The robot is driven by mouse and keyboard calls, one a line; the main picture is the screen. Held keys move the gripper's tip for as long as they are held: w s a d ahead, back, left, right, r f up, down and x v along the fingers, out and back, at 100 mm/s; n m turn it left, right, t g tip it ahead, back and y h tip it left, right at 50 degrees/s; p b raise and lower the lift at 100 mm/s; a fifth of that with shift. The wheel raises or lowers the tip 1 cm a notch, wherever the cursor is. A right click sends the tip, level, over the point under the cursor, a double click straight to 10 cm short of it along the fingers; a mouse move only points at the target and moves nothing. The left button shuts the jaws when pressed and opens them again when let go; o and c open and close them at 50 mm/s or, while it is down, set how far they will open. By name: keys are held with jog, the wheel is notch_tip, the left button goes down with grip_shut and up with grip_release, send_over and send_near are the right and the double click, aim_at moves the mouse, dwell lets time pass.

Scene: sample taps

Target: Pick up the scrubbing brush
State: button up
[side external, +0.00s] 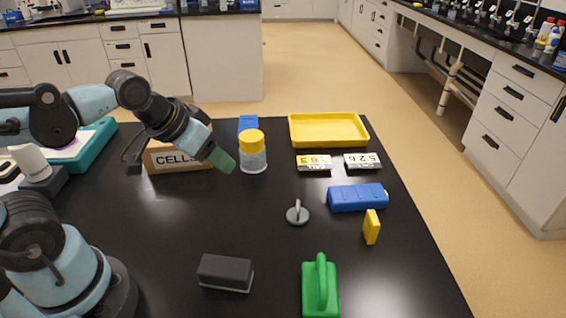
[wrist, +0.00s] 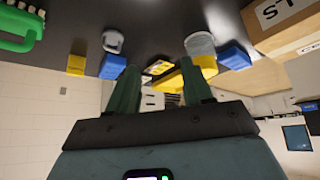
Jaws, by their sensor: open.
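The green scrubbing brush (side external: 320,290) lies on the black table (side external: 215,225) at the front right in the side view, its looped handle upward. In the wrist view the green brush (wrist: 20,28) shows at the top left corner, cut by the frame edge, with pale bristles. My gripper (side external: 222,161) is raised at the back left, near the yellow-lidded jar and well away from the brush. In the wrist view my gripper (wrist: 159,78) has its two green fingers apart with nothing held between them.
A yellow-lidded jar (side external: 253,158), a cardboard box (side external: 160,162) and a yellow tray (side external: 328,129) stand at the back. A grey handled disc (side external: 297,215), blue block (side external: 357,198), yellow block (side external: 371,227) and black block (side external: 225,271) surround the clear middle.

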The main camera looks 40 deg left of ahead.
jog(key=w+d+n+g+h, duration=0.25)
jog(key=d+g+h, duration=0.25)
jog(key=d, duration=0.3)
jog(key=m+g+h, duration=0.1)
jog(key=g+h, duration=0.3)
jog(key=g, duration=0.3)
send_near(319, 265)
jog(key=shift+m+g+h, duration=0.25)
jog(key=shift+g+h, duration=0.05)
jog(key=shift+h, duration=0.1)
jog(key=shift+f+x, duration=0.15)
jog(key=shift+x, duration=2.15)
jog(key=shift+f+x, duration=0.2)
jog(key=shift+x, duration=2.05)
jog(key=shift+w+a, duration=0.1)
jog(key=shift+a, duration=0.05)
grip_shut()
